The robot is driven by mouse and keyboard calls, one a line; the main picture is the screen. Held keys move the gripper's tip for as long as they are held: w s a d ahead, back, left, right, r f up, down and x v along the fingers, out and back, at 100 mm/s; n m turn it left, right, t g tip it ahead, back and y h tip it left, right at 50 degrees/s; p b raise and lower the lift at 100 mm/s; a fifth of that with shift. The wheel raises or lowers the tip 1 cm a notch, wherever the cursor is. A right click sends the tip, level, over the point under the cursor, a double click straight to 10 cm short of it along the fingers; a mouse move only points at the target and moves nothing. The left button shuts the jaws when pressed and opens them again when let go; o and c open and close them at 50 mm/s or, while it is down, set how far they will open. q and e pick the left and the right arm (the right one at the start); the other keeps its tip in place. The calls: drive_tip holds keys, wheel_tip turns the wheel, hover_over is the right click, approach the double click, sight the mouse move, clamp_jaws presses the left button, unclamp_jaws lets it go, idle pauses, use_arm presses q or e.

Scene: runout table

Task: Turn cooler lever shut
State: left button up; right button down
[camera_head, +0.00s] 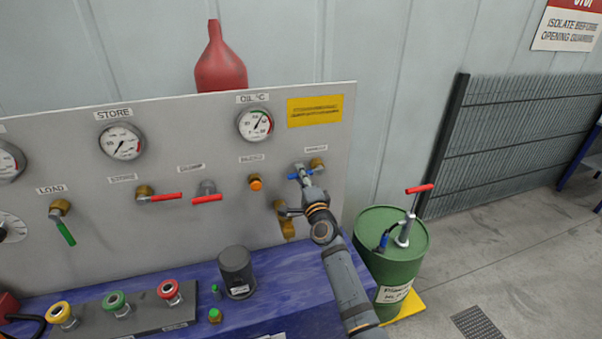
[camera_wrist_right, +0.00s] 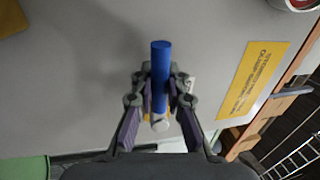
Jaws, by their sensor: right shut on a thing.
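The cooler lever (camera_head: 293,177) is a short blue handle on the right of the grey panel, beside a brass fitting (camera_head: 317,163). It lies about level in the head view, and my gripper partly covers it. My right gripper (camera_head: 304,174) reaches up from below and is shut on this lever. In the right wrist view, the blue lever (camera_wrist_right: 161,60) stands between the two fingers (camera_wrist_right: 160,85) of my right gripper, with its blue end sticking out past them. The label above it is too small to read surely. My left gripper is not in view.
Close by on the panel are an orange button (camera_head: 255,183), red levers (camera_head: 207,199) and a brass fitting (camera_head: 287,227) behind my arm. A dark cylinder (camera_head: 237,270) stands on the blue bench below. A green drum (camera_head: 393,245) with a pump stands right of my arm.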

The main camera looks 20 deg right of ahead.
drive_tip(key=shift+m, duration=0.3)
drive_tip(key=c, duration=1.3)
unclamp_jaws()
drive_tip(key=shift+r, duration=0.1)
drive_tip(key=s, duration=0.4)
drive_tip(key=s+f, duration=0.1)
drive_tip(key=s, duration=0.3)
drive_tip(key=s+f, duration=0.1)
drive_tip(key=s, duration=0.2)
drive_tip(key=shift+s+d+f, duration=0.2)
drive_tip(key=shift+s, duration=0.2)
